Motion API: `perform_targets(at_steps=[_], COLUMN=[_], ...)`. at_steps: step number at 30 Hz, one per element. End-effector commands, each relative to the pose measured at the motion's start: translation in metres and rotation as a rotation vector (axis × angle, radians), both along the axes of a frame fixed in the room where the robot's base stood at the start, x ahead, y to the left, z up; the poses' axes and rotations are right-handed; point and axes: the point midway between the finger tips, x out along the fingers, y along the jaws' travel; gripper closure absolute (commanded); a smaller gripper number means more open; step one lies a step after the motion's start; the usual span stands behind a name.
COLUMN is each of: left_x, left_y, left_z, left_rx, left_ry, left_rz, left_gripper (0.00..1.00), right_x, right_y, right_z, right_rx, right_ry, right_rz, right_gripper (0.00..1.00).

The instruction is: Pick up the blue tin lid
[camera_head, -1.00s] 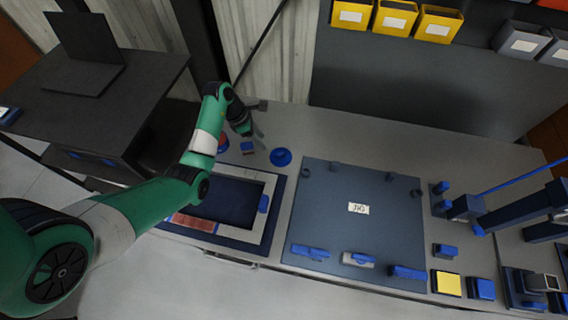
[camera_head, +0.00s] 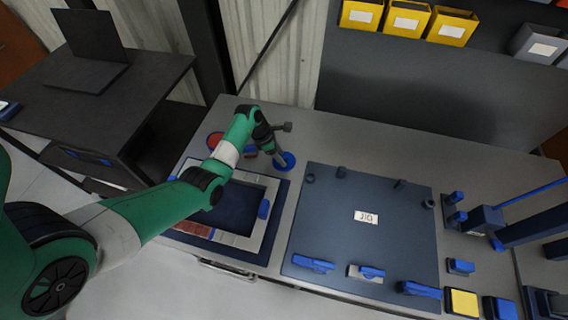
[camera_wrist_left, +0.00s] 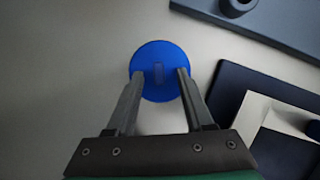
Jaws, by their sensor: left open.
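The blue tin lid (camera_head: 287,160) is a round blue disc lying flat on the grey bench, between the framed tray and the jig board. My left gripper (camera_head: 280,163) is over it, partly covering it in the head view. I cannot tell the height left between the tips and the lid. My right gripper is not in view.
A framed tray (camera_head: 279,205) with a dark blue inside lies in front of the lid. The jig board (camera_head: 330,245) lies to the right, with blue clamps. The bench behind the lid is clear.

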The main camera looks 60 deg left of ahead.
Motion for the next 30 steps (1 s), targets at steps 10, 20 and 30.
perform_targets(at_steps=[10, 20, 30], left_x=[0.0012, 0.0011, 0.0011], left_y=[0.0, 0.0001, 0.0002], left_z=[-0.0013, -0.0013, 0.0014], left_rx=[0.002, 0.002, 0.002], left_ry=[-0.002, -0.001, -0.002], left_rz=[0.0, 0.0, 0.0], left_gripper=[0.67, 1.0, 1.0], right_x=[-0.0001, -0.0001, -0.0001], right_y=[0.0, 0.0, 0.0], right_z=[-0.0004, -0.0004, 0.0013], right_rx=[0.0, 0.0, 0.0], right_ry=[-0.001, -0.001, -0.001], right_rz=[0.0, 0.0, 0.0], right_gripper=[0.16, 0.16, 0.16])
